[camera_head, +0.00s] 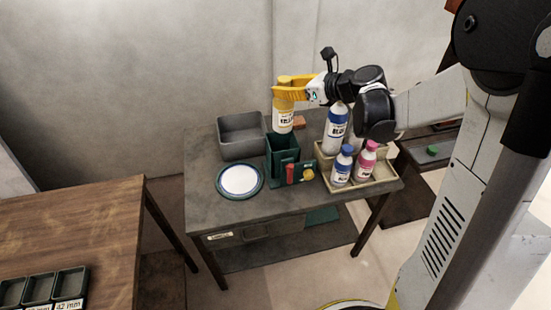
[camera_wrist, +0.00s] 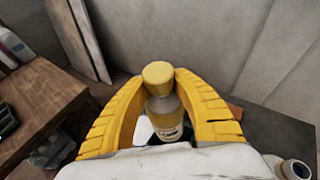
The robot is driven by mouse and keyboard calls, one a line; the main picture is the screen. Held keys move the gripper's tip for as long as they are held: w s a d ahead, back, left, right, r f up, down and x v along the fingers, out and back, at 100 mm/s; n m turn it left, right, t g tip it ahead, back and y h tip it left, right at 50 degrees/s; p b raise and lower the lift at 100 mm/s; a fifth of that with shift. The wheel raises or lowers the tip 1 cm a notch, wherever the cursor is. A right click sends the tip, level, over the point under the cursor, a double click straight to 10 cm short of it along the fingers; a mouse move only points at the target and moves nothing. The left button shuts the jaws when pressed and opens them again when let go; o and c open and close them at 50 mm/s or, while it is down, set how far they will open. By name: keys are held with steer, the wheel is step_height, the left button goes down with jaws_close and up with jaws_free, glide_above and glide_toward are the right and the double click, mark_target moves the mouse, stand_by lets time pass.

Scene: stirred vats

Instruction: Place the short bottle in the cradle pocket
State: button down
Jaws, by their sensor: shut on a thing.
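My gripper (camera_head: 284,92) has its yellow fingers closed around a white bottle with a yellow cap (camera_head: 284,118), just below the cap. The bottle hangs upright. In the wrist view the same bottle (camera_wrist: 165,115) sits between the two fingertips (camera_wrist: 160,88). A dark green cradle with an open pocket (camera_head: 283,158) stands on the grey table, and in the head view the bottle's base shows just above its rim. I cannot tell whether the bottle is over the pocket or behind it. The inside of the pocket is mostly hidden.
A grey bin (camera_head: 240,148) stands left of the cradle, and a round blue-rimmed plate (camera_head: 258,190) lies in front. A beige divided crate (camera_head: 372,188) at right holds blue-capped and pink-capped bottles. Red and yellow parts are on the cradle's front.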

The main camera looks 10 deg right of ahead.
step_height(320, 180, down, 18)
steer(key=b, duration=0.7)
steer(key=shift+r, duration=0.25)
steer(key=c, duration=1.5)
jaws_free()
steer(key=shift+f, duration=0.2)
steer(key=o, duration=0.4)
steer(key=shift+r, duration=0.1)
